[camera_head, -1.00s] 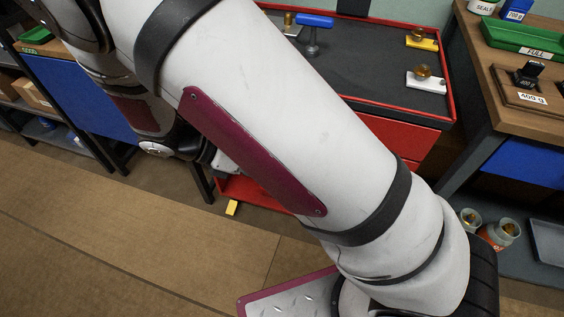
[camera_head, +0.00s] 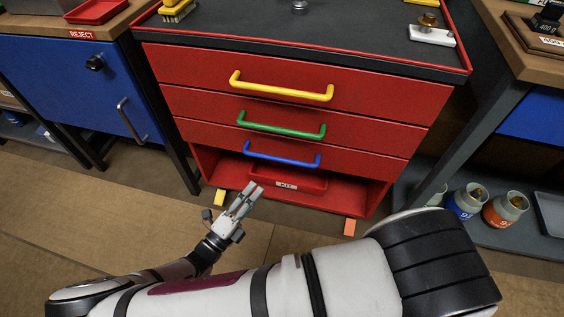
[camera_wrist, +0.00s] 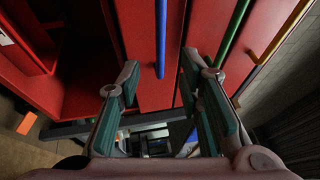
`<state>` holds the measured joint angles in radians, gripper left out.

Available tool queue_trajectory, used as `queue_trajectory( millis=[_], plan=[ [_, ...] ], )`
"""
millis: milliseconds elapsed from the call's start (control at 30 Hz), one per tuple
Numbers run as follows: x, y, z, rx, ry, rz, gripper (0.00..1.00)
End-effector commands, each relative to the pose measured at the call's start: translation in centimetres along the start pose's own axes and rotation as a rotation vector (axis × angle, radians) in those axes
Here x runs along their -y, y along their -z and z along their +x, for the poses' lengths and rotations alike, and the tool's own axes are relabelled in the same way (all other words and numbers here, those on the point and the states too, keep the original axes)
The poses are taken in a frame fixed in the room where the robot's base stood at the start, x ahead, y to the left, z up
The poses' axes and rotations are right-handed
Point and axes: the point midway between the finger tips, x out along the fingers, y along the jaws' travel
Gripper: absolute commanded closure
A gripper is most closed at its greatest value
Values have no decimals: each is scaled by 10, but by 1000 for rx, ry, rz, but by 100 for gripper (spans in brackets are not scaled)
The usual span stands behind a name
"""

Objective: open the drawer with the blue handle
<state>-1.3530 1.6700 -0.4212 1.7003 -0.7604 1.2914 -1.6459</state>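The blue handle (camera_head: 282,160) is a bar on the lowest of the red drawers, whose front (camera_head: 350,163) sits flush with the cabinet, shut. In the wrist view the blue handle (camera_wrist: 161,40) runs upright in the picture, ahead of the gap between my fingers. My gripper (camera_head: 253,187) is in front of the cabinet, a little below and left of the handle in the head view. In the wrist view my gripper (camera_wrist: 160,62) is open, with nothing seen between its fingers. Whether it touches the handle is not shown; it looks apart.
Above are drawers with a green handle (camera_head: 281,127) and a yellow handle (camera_head: 280,88). A red KIT tray (camera_head: 286,184) lies in the open shelf below. A blue cabinet (camera_head: 75,85) stands left; jars (camera_head: 505,208) stand right on a low shelf.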

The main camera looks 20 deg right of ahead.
Motion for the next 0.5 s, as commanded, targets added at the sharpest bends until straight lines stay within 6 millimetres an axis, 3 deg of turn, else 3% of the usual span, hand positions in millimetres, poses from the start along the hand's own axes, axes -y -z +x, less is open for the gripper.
queue_trajectory(
  millis=[167, 500],
  plan=[
    [0, 0, 17, 1, 3, -2, 67],
    [0, 1, 83, 0, 4, -1, 67]
  ],
)
